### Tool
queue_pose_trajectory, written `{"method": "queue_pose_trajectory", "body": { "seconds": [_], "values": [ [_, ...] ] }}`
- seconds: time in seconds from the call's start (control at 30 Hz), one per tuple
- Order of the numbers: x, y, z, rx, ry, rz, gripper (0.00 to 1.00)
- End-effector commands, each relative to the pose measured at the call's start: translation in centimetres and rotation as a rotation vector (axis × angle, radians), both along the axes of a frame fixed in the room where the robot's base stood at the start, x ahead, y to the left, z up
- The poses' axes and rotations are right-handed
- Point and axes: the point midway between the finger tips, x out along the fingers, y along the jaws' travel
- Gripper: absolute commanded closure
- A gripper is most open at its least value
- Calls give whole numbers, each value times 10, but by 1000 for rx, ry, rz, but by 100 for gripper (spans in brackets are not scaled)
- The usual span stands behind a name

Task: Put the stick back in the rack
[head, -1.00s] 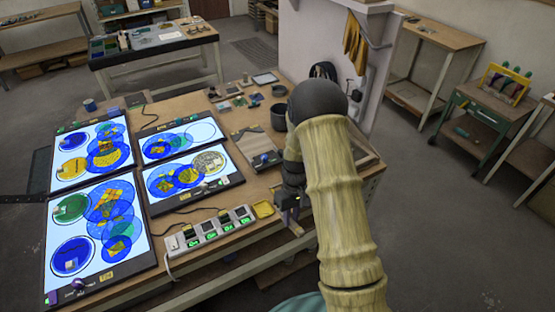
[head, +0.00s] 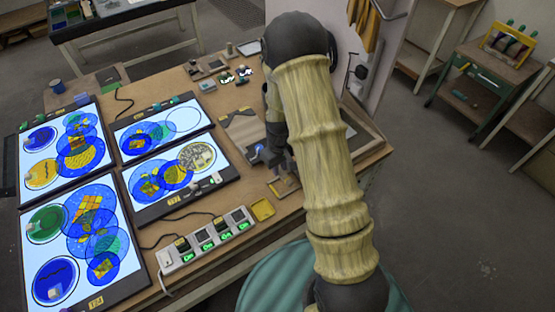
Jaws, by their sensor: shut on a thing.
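My gripper (head: 284,172) is over the right front part of the workbench, partly hidden behind my own arm. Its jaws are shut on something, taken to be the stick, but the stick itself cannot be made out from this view. A small tan, tray-like piece (head: 284,187) lies on the bench right under the gripper; whether they touch cannot be told. A yellow-framed holder (head: 509,44) with several green-topped items stands on the green cart at the back right, far from the gripper; it looks like a rack, but this is not certain.
Lit panels (head: 128,158) with coloured glass discs fill the bench's left side. The green cart (head: 480,88) stands right, across open floor (head: 440,210). A white wall panel (head: 382,80) rises behind my arm.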

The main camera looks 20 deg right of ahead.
Motion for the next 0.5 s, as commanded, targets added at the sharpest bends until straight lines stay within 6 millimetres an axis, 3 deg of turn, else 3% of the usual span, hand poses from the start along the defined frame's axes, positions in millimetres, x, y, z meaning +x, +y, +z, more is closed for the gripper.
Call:
{"method": "queue_pose_trajectory", "body": {
  "seconds": [0.3, 0.5],
  "values": [
    [0, 0, -1, 0, 0, 0, 100],
    [0, 0, -13, 0, 1, 0, 100]
  ]
}}
